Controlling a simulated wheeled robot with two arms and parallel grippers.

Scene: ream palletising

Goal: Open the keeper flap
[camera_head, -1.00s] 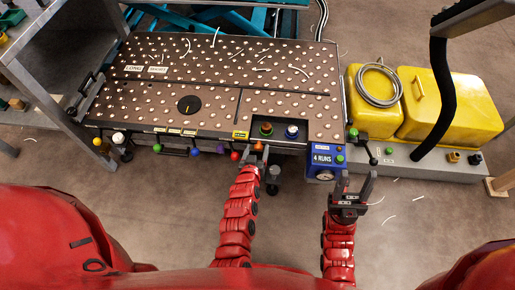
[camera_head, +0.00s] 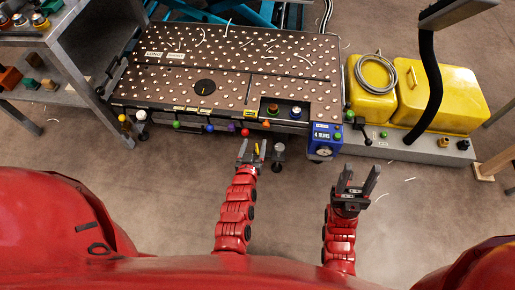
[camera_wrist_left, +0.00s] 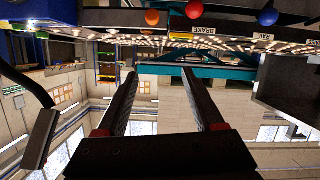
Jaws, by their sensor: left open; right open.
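The ball-studded brown table (camera_head: 215,93) stands ahead in the head view. Its front edge carries coloured knobs, among them a red knob (camera_head: 245,132), an orange knob (camera_head: 266,124) and a blue knob (camera_head: 210,128). I cannot tell which part is the keeper flap. My left gripper (camera_head: 251,151) is open and empty, just in front of the table edge below the red knob. In the left wrist view its fingers (camera_wrist_left: 162,92) are apart, with knobs above them. My right gripper (camera_head: 358,180) is open and empty, in front of the blue gauge box (camera_head: 324,138).
Yellow tanks (camera_head: 432,92) with a coiled hose (camera_head: 375,74) stand on a grey base at right. A black post (camera_head: 430,90) rises before them. A metal bench (camera_head: 72,45) with coloured parts is at left. Floor before the table is clear.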

